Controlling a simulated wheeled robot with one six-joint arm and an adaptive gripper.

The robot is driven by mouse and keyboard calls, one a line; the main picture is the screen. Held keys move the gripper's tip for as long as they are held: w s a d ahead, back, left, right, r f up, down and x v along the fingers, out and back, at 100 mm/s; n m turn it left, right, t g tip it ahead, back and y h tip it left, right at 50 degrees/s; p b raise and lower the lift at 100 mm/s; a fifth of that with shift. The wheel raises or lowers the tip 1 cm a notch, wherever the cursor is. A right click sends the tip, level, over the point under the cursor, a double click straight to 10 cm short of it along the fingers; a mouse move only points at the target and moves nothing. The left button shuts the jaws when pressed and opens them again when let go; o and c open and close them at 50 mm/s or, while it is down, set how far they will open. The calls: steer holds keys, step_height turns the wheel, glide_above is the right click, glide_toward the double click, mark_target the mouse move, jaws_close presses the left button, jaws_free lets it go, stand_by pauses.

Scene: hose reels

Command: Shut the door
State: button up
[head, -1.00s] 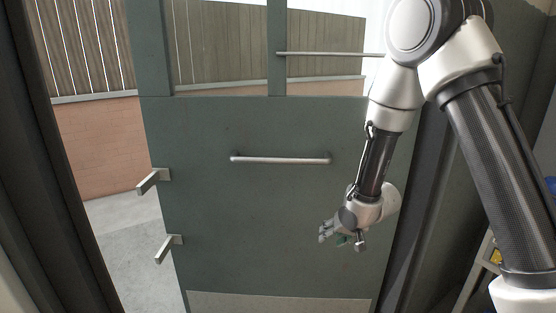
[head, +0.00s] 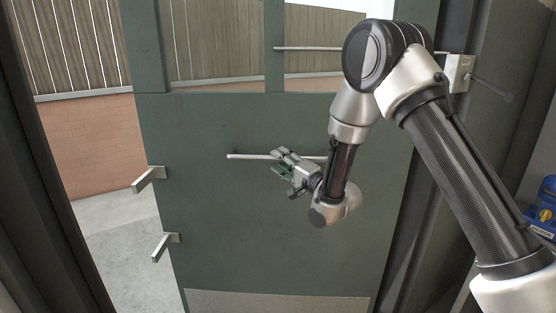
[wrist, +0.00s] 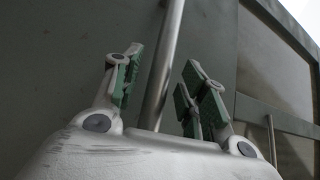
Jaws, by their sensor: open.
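The dark green door (head: 220,230) stands ajar, with an open gap on its left side in the head view. A horizontal metal handle bar (head: 246,156) crosses the middle of the door. My gripper (head: 280,162) is open in front of the right half of this bar and covers part of it. In the wrist view the bar (wrist: 165,65) runs between the two green-padded fingers of my gripper (wrist: 158,90). I cannot tell whether the fingers touch it. Two metal lever handles (head: 149,179) stick out from the door's left edge.
A thinner bar (head: 310,48) crosses the door's upper window. Dark frame posts stand on both sides. Through the gap are a brick wall (head: 95,145) and pale paving (head: 115,240). A blue object (head: 545,205) sits at the far right.

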steer(key=shift+x, duration=0.95)
jaws_close()
